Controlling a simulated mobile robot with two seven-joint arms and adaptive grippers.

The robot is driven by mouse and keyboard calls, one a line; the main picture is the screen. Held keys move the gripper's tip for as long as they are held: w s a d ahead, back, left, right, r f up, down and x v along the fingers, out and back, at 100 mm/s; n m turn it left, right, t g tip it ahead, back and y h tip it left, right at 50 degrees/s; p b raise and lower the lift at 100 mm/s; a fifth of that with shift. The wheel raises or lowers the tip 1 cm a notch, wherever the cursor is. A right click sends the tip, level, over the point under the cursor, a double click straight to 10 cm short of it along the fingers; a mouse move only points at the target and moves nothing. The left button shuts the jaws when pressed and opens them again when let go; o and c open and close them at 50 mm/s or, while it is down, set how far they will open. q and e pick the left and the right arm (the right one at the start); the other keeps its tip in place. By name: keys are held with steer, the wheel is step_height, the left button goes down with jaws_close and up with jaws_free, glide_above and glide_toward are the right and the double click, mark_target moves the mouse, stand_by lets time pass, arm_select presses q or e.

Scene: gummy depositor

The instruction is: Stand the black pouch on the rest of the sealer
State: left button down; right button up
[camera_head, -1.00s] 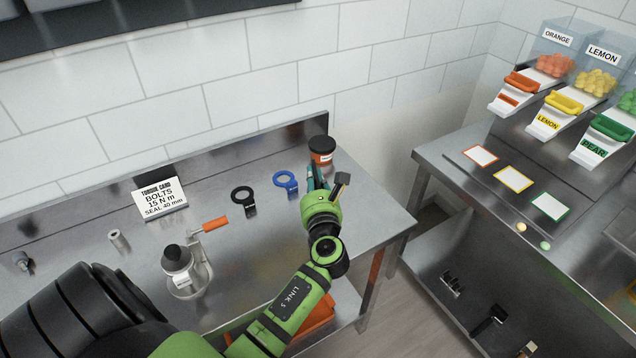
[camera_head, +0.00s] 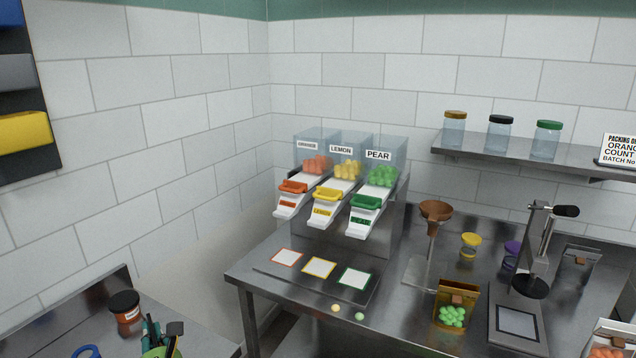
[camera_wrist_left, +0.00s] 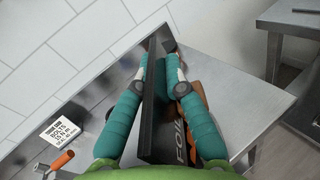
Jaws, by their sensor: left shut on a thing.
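My left gripper (camera_head: 160,338) shows at the bottom left of the head view, beside an orange-brown jar with a black lid (camera_head: 126,312). In the left wrist view, the teal fingers of my left gripper (camera_wrist_left: 160,68) are shut on the black pouch (camera_wrist_left: 153,120), which is held upright and edge-on, with "FOIL" lettering on its side. In the head view only a small dark part of the pouch (camera_head: 175,328) shows. A metal lever device with a black handle (camera_head: 541,235) stands on the right bench; I cannot tell whether it is the sealer. My right gripper is out of view.
The right bench (camera_head: 300,312) holds gummy dispensers (camera_head: 345,185), a funnel stand (camera_head: 432,225), a gold pouch with green gummies (camera_head: 455,293) and a flat scale-like plate (camera_head: 517,323). A gap separates it from the left bench (camera_head: 205,343). A shelf with jars (camera_head: 500,150) hangs above.

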arm_select(q)
steer(key=s+d+f+m+t+h+b, duration=0.2)
steer(key=s+d+f+m+h+b, duration=0.1)
steer(key=s+d, duration=0.5)
steer(key=s+d+f+m+t+h+b, duration=0.1)
steer(key=s+d+f+m+h+b, duration=0.2)
steer(key=s+d+h, duration=0.4)
steer(key=d+m+h+b, duration=0.1)
steer(key=d+b, duration=0.1)
steer(key=d, duration=0.1)
steer(key=shift+s+d+f+m+t+b, duration=0.3)
steer(key=shift+s+d+f+t+b, duration=0.05)
steer(key=shift+s+d+t+b, duration=0.05)
